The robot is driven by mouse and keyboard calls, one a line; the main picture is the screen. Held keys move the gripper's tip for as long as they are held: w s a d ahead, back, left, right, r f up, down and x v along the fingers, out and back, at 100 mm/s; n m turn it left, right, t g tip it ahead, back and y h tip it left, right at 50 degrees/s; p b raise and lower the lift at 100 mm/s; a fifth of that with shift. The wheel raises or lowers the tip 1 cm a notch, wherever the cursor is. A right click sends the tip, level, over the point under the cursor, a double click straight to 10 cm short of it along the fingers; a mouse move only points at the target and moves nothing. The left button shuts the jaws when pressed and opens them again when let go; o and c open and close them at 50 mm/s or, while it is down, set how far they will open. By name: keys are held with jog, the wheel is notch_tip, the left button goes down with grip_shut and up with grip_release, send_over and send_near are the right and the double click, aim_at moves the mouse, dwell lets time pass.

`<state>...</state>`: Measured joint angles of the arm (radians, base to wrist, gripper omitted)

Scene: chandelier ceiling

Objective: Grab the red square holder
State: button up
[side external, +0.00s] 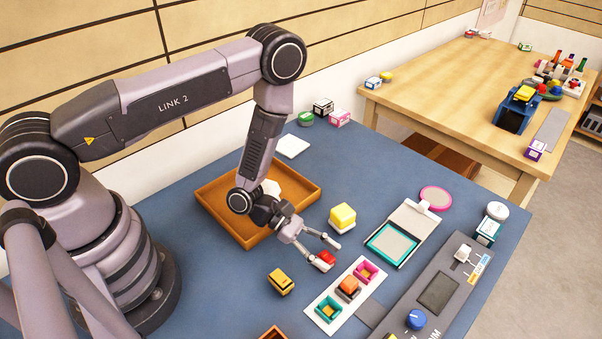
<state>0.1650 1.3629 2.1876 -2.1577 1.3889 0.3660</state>
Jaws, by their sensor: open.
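A small red piece (324,260) lies at the tip of my gripper's near finger; I cannot tell whether they touch. My gripper (328,253) is open, low over the blue table, with its fingers spread. A white strip (318,299) to the right of it carries a row of square holders: a magenta one (365,272), a middle one with an orange block (349,284) on it, and a teal one (328,311). The middle holder is mostly covered by its block, so its colour is hard to tell.
An orange tray (230,226) is behind my wrist. A teal-framed pad (391,245) and a grey control panel (437,292) are to the right.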

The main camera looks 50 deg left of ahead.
grip_shut()
dwell(0.3)
